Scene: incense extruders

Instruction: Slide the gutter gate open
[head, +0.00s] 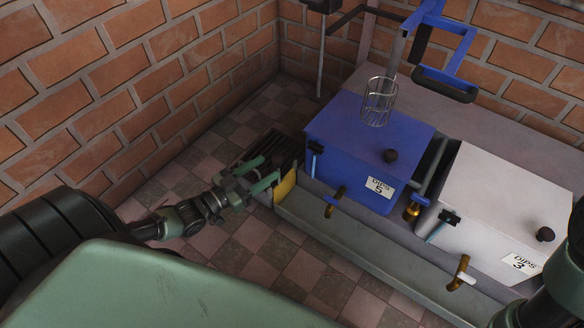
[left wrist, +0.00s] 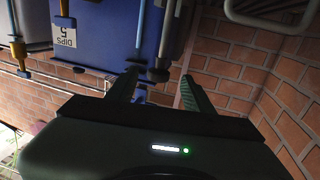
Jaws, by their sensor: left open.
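A yellow plate (head: 286,187), which looks like the gutter gate, stands upright at the left end of the grey gutter (head: 335,238) in the head view. My left gripper (head: 260,172) is beside this plate, just to its left, with its green fingers apart. The near finger partly covers the plate's left side. I cannot tell whether the fingers touch it. In the left wrist view the open fingers (left wrist: 160,90) spread toward the blue box, with a small blue-grey knob on a rod (left wrist: 153,74) showing between them. My right gripper is out of view.
A blue box (head: 362,145) labelled "Dips 5" and a white box (head: 492,205) labelled "Dips 3" stand behind the gutter. A dark grate (head: 272,148) lies by the gripper. Checkered floor (head: 300,270) is open in front.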

